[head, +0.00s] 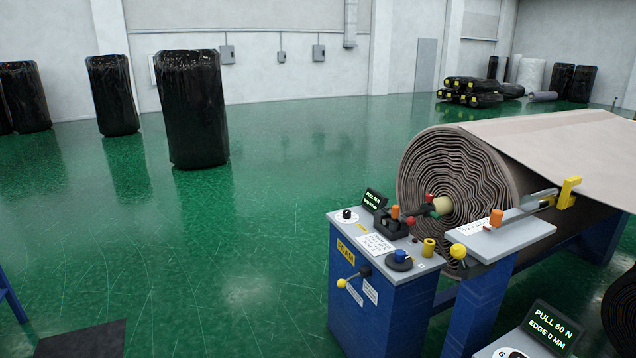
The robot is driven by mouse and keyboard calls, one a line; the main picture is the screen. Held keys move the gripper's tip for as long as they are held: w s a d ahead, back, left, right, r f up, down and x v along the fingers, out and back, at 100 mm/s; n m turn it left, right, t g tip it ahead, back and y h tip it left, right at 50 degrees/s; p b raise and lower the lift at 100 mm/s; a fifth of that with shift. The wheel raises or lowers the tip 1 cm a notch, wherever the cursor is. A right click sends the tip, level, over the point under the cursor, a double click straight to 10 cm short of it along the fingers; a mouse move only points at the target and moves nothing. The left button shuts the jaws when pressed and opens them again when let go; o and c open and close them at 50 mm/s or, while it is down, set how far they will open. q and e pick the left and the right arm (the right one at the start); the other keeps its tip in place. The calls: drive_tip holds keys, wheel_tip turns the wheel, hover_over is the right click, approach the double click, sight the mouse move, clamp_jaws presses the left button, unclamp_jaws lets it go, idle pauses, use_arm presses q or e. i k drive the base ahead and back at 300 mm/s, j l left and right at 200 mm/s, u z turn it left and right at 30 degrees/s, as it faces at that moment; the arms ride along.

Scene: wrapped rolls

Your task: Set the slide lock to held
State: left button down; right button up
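No part is clearly labelled as the slide lock, so I cannot tell which it is or how it is set. In the head view, a blue console (364,315) carries a black fixture (388,228) with an orange knob, a blue knob (400,256), a yellow cylinder (429,247) and a front lever (354,279) with a yellow end. To its right, a grey plate (512,237) on a blue post has an orange knob (496,216), a yellow ball (458,251) and a yellow bracket (569,192) at its far end. Neither gripper is in view.
A large grey-brown roll (440,175) stands behind the console, its sheet (570,140) running right. A display (551,328) at bottom right reads "PULL 60 N, EDGE 0 MM". Black wrapped rolls (192,110) stand at the back left. The green floor (240,250) left of the console is open.

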sight(458, 250)
drive_tip(key=z, duration=1.6)
drive_tip(key=k, duration=0.5)
